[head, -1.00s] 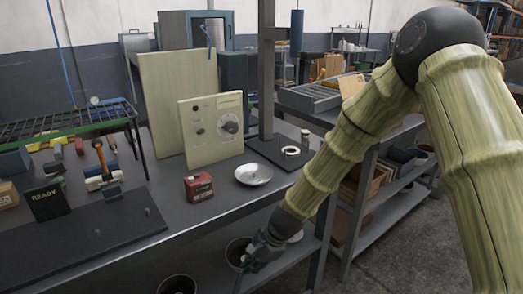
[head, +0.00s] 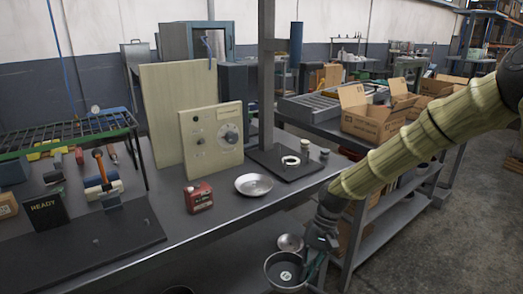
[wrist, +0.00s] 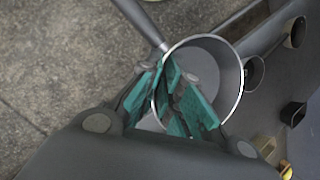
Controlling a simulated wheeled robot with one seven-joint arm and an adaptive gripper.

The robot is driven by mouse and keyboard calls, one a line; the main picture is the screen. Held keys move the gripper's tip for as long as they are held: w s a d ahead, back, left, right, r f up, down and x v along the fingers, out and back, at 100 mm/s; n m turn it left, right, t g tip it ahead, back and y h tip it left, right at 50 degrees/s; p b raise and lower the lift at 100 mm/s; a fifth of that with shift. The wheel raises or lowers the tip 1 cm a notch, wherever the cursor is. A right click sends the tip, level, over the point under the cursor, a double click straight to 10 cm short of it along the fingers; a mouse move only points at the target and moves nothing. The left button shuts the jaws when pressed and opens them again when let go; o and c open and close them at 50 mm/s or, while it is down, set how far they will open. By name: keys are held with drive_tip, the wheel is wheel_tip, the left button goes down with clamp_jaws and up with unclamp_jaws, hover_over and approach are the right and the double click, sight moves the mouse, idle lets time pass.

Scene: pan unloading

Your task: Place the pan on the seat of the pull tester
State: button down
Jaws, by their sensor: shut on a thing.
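My gripper (head: 318,262) is low, in front of the bench edge, and is shut on a grey metal pan (head: 276,279). The pan's open top faces up in the head view. In the wrist view the pan (wrist: 226,72) lies beyond the teal fingers (wrist: 178,98), and its handle (wrist: 140,20) runs to the upper left. The fingers hide the exact grip spot. The pull tester (head: 267,85) stands on the bench, with a dark base, a tall grey column and a blue cylinder (head: 297,42). Its seat, a pale ring (head: 291,160), lies on the base and looks empty.
A cream control panel (head: 211,140) stands behind. A small round dish (head: 290,242) shows below the bench. Open boxes (head: 368,115) stand on the bench to the right.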

drive_tip(key=shift+n+g, duration=0.3)
drive_tip(key=shift+n, duration=0.4)
drive_tip(key=d, duration=0.1)
drive_tip(key=d+r+p, duration=0.1)
drive_tip(key=d, duration=0.1)
drive_tip(key=d+r+p, duration=0.1)
drive_tip(key=shift+s+d, duration=0.2)
drive_tip(key=shift+d, duration=0.2)
drive_tip(key=shift+s+a+p, duration=0.1)
drive_tip(key=shift+p, duration=0.35)
drive_tip(key=shift+s+r+p, duration=0.1)
drive_tip(key=shift+s+p, duration=0.1)
drive_tip(key=shift+p, duration=0.85)
drive_tip(key=s+p, duration=0.2)
drive_tip(key=p, duration=0.7)
drive_tip(key=shift+s, duration=0.15)
drive_tip(key=shift+f, duration=0.2)
